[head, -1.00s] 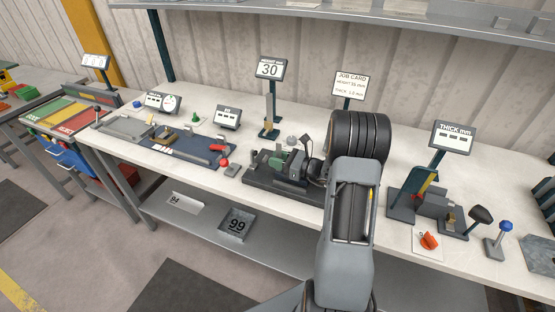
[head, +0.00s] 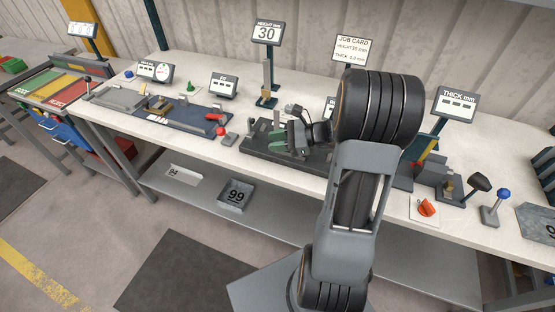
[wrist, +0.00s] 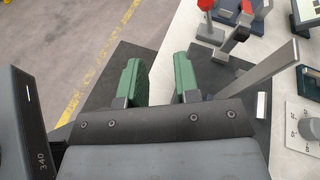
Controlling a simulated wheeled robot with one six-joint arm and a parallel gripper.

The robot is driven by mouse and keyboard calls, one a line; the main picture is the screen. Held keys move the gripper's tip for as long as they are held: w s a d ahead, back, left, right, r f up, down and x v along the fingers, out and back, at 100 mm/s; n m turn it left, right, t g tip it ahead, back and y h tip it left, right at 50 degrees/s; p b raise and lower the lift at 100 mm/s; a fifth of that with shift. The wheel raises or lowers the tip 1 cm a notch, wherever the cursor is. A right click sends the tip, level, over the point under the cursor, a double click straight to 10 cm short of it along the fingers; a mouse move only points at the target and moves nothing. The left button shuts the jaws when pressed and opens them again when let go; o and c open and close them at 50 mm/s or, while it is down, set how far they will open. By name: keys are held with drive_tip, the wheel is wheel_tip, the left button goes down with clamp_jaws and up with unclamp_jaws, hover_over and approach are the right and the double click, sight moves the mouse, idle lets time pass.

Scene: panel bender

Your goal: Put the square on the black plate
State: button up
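My gripper (head: 293,142) shows in the head view over the dark fixture plate (head: 254,148) at mid-bench. A long grey bar (wrist: 262,70) rises beside the right finger, above a dark plate (wrist: 228,78). I cannot tell whether this bar is the square, or whether it touches the plate. My wrist and fingers hide part of the fixture.
A red knob (head: 227,130) and a dark blue fixture (head: 181,115) lie left of my gripper. The height display (head: 267,33) stands behind it. The thickness gauge (head: 445,180) and an orange knob (head: 427,208) are to the right. The shelf below holds a 99 tray (head: 235,195).

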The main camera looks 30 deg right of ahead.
drive_tip(key=s+a+r+n+g+h, duration=0.2)
drive_tip(key=s+a+n+g+h, duration=0.25)
drive_tip(key=s+a+n, duration=0.3)
drive_tip(key=s+r+n+t+h, duration=0.1)
drive_tip(key=s+r+n+h, duration=0.2)
drive_tip(key=n, duration=1)
drive_tip(key=s+h, duration=0.3)
drive_tip(key=h, duration=0.2)
drive_tip(key=shift+s+d+r+n, duration=0.15)
drive_tip(key=shift+s+r+n, duration=0.1)
drive_tip(key=shift+n, duration=0.1)
drive_tip(key=shift+t+h, duration=0.25)
drive_tip(key=shift+c, duration=0.2)
